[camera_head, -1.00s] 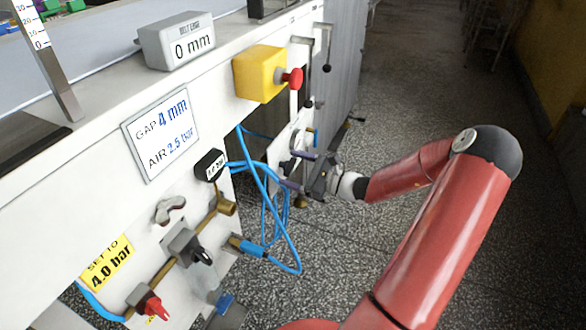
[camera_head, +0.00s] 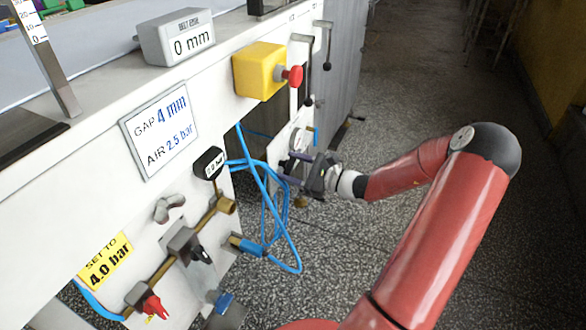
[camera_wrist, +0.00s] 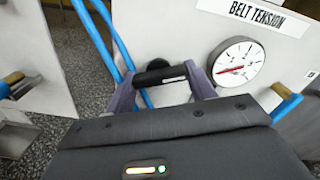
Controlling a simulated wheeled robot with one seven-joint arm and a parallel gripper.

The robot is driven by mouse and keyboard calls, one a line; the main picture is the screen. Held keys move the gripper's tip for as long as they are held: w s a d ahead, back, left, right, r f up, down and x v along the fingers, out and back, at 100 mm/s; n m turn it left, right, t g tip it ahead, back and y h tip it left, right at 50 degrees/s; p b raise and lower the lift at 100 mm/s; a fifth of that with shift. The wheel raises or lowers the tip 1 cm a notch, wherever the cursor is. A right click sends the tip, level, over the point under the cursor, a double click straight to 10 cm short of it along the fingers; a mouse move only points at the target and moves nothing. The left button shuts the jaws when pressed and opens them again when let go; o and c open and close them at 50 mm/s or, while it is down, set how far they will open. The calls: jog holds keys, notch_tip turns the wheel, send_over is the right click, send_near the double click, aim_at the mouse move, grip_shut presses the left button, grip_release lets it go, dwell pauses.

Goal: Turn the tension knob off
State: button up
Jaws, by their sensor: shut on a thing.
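My gripper (camera_head: 294,168) is at the white side panel of the machine, below and right of the yellow box. In the wrist view its two purple fingers (camera_wrist: 163,82) are shut on a black bar-shaped knob (camera_wrist: 160,74), one at each end. The knob is beside a round white gauge (camera_wrist: 236,62) whose red needle points to the lower left. A "BELT TENSION" label (camera_wrist: 254,15) is above the gauge. In the head view my gripper hides the knob.
Blue hoses (camera_head: 262,190) hang left of my gripper. A yellow box with a red button (camera_head: 260,72) is above it. Black-ended levers (camera_head: 326,66) are above right. Brass pipework with a red valve (camera_head: 154,307) is at lower left. Open speckled floor lies to the right.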

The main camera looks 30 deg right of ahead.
jog(key=n+b, duration=0.1)
jog(key=n, duration=0.1)
jog(key=n+b, duration=0.1)
jog(key=b, duration=0.1)
jog(key=shift+f+n, duration=0.2)
jog(key=shift+n, duration=0.2)
jog(key=n+b, duration=0.3)
jog(key=b, duration=0.1)
jog(key=shift+n, duration=0.4)
jog(key=n+b, duration=0.3)
jog(key=b, duration=0.2)
jog(key=shift+r+n+b, duration=0.1)
jog(key=shift+n+b, duration=0.2)
jog(key=shift+n, duration=0.1)
jog(key=shift+d+r+n+b, duration=0.1)
jog(key=shift+r+n+b, duration=0.05)
jog(key=shift+n+b, duration=0.8)
jog(key=shift+r, duration=0.15)
jog(key=o, duration=1)
